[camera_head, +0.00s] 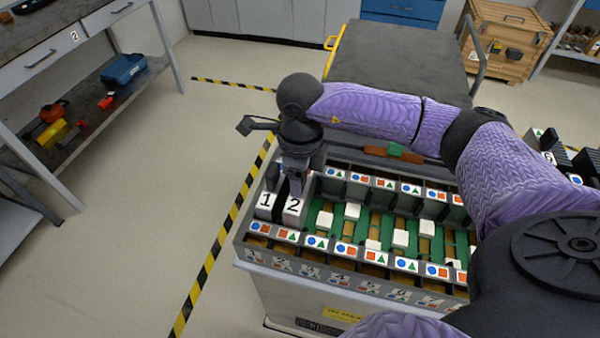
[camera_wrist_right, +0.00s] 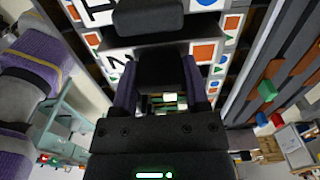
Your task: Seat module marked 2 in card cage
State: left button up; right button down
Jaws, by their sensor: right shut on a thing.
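The module marked 2 (camera_head: 293,206) stands upright at the left end of the card cage (camera_head: 243,243), close beside the module marked 1 (camera_head: 265,201). My right gripper (camera_head: 292,182) reaches down from above and is shut on the module marked 2. In the right wrist view, the gripper's fingers (camera_wrist_right: 164,85) close on its dark handle; part of its white label shows. My gripper hides much of its top, and I cannot tell how deep it sits. My left gripper is not in view.
The cage's middle slots show green boards and white blocks, with symbol labels along both rails. A red and green item (camera_head: 393,152) lies behind the cage. A covered cart (camera_head: 400,55) stands behind. Dark modules (camera_head: 560,155) stand at right. A shelved bench (camera_head: 85,100) is at left.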

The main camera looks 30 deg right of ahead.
jog(key=shift+f, duration=0.1)
grip_release()
notch_tip(320, 180, up, 10)
jog(key=shift+f+p, duration=0.1)
jog(key=shift+p, duration=1)
